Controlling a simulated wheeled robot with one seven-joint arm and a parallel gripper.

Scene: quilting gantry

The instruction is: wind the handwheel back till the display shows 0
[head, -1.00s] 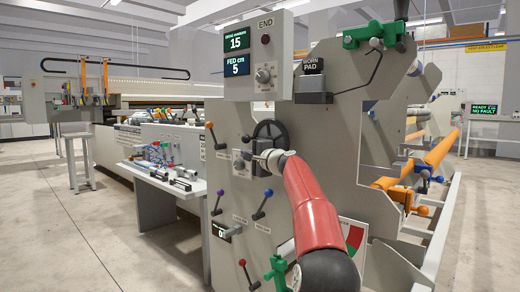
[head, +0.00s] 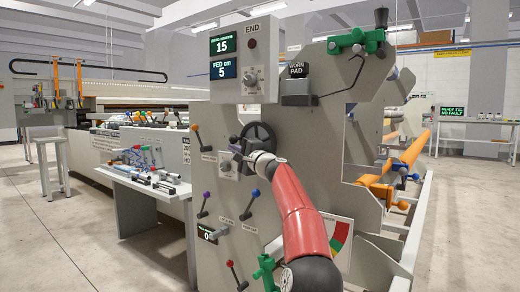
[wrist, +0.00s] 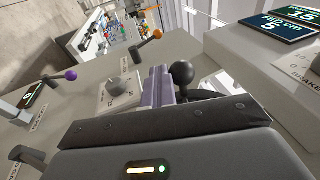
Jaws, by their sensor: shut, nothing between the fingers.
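The black handwheel (head: 258,136) is on the grey end panel, with my red arm in front of its lower part. In the wrist view its black knob (wrist: 182,72) stands beside my fingers, on their right; much of the wheel's rim (wrist: 212,94) is hidden. My gripper (head: 238,154) is shut and empty, in front of the panel at the wheel's lower left. In the wrist view, its fingers (wrist: 157,86) are together; I cannot tell if they touch the knob. The "FED cm" display (head: 223,72) reads 5. The display above it (head: 222,45) reads 15.
A dial (head: 226,165) is left of my gripper. Levers with orange (head: 195,128), blue (head: 256,193), purple (head: 206,194) and red (head: 230,264) knobs stick out around it. A small lower display (head: 207,234) seems to read 0.

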